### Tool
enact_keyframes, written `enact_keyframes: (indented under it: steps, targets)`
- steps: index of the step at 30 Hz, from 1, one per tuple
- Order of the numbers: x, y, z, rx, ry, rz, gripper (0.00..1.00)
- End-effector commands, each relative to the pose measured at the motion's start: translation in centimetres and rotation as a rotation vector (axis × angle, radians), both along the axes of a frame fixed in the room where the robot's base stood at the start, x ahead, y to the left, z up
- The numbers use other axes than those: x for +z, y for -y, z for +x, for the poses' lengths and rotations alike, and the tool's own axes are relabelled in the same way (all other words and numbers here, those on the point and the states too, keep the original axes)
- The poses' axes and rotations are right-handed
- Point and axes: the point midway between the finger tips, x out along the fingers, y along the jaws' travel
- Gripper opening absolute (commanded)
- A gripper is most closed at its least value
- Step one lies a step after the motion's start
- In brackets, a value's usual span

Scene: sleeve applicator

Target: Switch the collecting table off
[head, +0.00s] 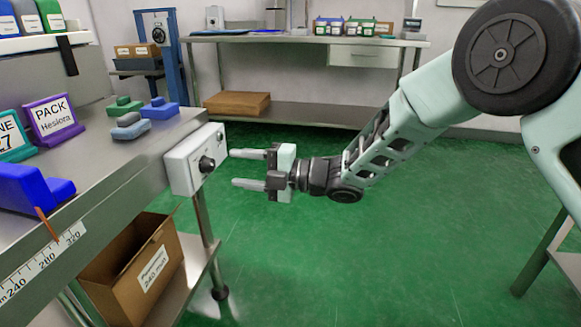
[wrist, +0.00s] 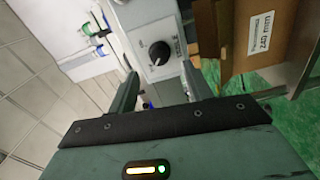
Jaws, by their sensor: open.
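The collecting table (head: 150,165) is a steel table at the left with a pale control box (head: 184,174) on its end. A black rotary knob (head: 207,164) sits on the box face, with a smaller dark part (head: 220,137) near its upper corner. My gripper (head: 234,168) is open and empty, its fingers pointing left at the box, a short gap from the knob. In the wrist view the knob (wrist: 160,53) appears ahead, between and beyond the fingertips (wrist: 159,78), with a light pointer mark. The lettering around it is too small to read.
Coloured blocks (head: 158,107) and a purple PACK sign (head: 52,120) stand on the table. A cardboard box (head: 150,265) is on the shelf below. A steel bench (head: 300,38) stands at the back. The green floor (head: 300,260) below my arm is clear.

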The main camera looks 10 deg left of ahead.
Motion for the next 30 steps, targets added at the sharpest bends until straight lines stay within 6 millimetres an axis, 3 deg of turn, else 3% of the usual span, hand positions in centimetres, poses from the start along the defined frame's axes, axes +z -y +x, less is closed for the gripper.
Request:
enact_keyframes:
  steps: [6,15,21,30]
  targets:
    - [0.4,5.4,-0.3,-0.003,-0.001,-0.002,0.5]
    - [0.1,10.6,-0.8,-0.001,0.0,-0.002,0.5]
    - [0.0,11.7,-0.9,0.0,0.001,-0.001,0.5]
    - [0.0,11.8,-0.9,0.0,0.001,-0.001,0.5]
